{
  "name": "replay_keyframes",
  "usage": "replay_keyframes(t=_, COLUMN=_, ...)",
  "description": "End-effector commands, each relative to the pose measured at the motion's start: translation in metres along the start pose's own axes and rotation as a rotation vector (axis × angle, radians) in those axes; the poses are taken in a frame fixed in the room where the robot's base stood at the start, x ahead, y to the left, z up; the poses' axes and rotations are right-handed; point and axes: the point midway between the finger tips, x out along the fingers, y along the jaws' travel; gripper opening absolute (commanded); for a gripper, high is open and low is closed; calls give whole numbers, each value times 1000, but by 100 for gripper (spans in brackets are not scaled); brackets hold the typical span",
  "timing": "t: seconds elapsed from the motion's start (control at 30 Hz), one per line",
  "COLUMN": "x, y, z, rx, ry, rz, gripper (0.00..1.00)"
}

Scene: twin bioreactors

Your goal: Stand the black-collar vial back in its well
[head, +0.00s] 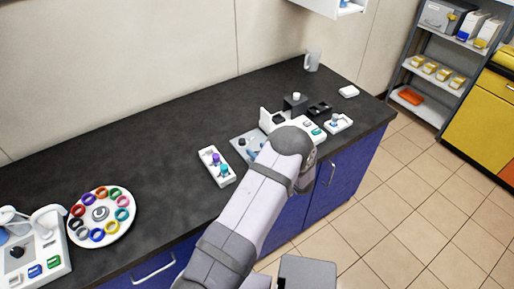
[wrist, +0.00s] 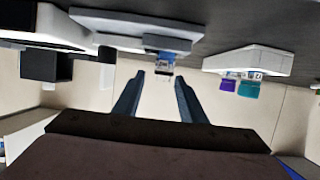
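My gripper (wrist: 160,79) is open in the wrist view, its two dark fingers apart with nothing clearly held. A small pale and blue piece (wrist: 164,63) shows beyond the fingertips, against a grey plate (wrist: 130,24); I cannot tell whether it is a vial. In the head view my arm hides the gripper and part of the grey plate (head: 240,145). A white rack (head: 207,157) left of the plate holds vials with purple and teal collars; the rack also shows in the wrist view (wrist: 252,58). I cannot make out a black collar or which well is empty.
A white instrument (head: 309,130) and a dark block (head: 294,104) stand behind my arm. A small white tray (head: 345,125) with a vial is to the right. A white carousel of coloured rings (head: 101,214) is at left. The dark counter (head: 150,150) between is clear.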

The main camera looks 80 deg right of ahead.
Motion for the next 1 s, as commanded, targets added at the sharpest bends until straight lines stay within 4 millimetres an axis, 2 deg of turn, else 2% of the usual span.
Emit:
replay_keyframes(t=0.23, x=-4, y=-3, z=6, rx=-2, ry=-16, rz=-25, gripper=38)
replay_keyframes(t=0.47, x=1, y=-3, z=7, rx=-3, ry=-17, rz=-27, gripper=38)
replay_keyframes(t=0.8, x=33, y=-4, z=7, rx=-4, ry=-17, rz=-27, gripper=38)
replay_keyframes(t=1.0, x=45, y=-5, z=8, rx=-2, ry=-17, rz=-26, gripper=38)
